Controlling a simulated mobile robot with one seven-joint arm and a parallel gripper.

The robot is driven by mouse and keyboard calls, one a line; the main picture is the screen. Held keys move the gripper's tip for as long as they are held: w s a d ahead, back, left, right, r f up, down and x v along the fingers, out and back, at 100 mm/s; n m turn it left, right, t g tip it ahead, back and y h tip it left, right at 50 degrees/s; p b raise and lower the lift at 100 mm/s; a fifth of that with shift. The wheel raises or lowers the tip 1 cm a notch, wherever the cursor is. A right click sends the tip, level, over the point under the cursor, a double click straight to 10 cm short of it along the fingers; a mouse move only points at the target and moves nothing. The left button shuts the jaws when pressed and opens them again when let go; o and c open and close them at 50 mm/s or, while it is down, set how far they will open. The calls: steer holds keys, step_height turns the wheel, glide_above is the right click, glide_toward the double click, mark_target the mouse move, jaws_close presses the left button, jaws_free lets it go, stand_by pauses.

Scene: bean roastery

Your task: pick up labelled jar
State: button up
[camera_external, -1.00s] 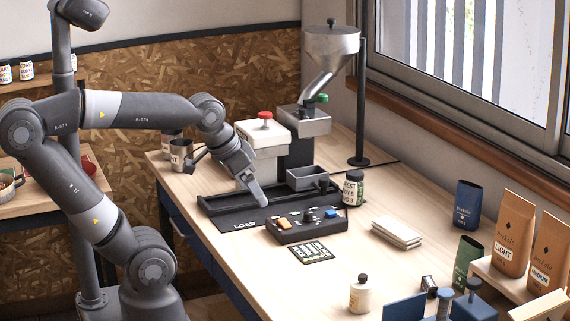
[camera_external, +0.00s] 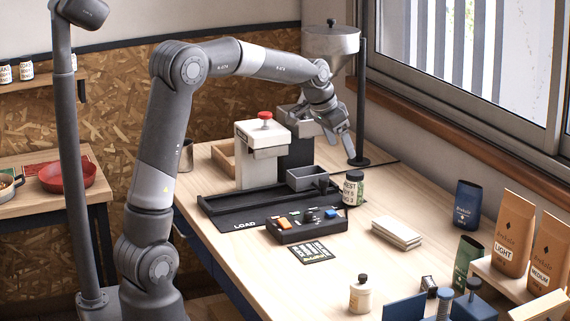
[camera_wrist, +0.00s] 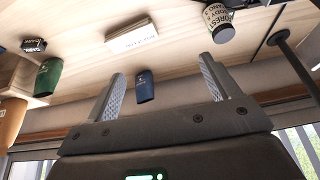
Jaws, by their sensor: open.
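The labelled jar (camera_external: 353,188), dark green with a pale printed label, stands upright on the table beside the right end of the black load tray. In the wrist view the jar (camera_wrist: 219,24) shows at the upper right, beyond the tip of one finger. My gripper (camera_external: 344,145) is above and behind the jar, in front of the hopper stand. In the wrist view its two fingers (camera_wrist: 160,68) are spread wide, with nothing held between them. The jar is apart from the fingers.
The metal hopper (camera_external: 331,40) and its black post (camera_external: 361,110) stand close by my gripper. A control box (camera_external: 305,226) and a white stack (camera_external: 397,232) lie near the jar. A blue bag (camera_external: 467,205) stands to the right. A pale bottle (camera_external: 361,295) is in front.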

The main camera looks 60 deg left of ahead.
glide_toward(351, 180)
steer(key=w+f, duration=0.2)
steer(key=x, duration=0.7)
steer(key=a+x, duration=0.1)
steer(key=x, duration=0.3)
steer(key=shift+s+a, duration=0.1)
steer(key=shift+s, duration=0.2)
steer(key=c, duration=1.2)
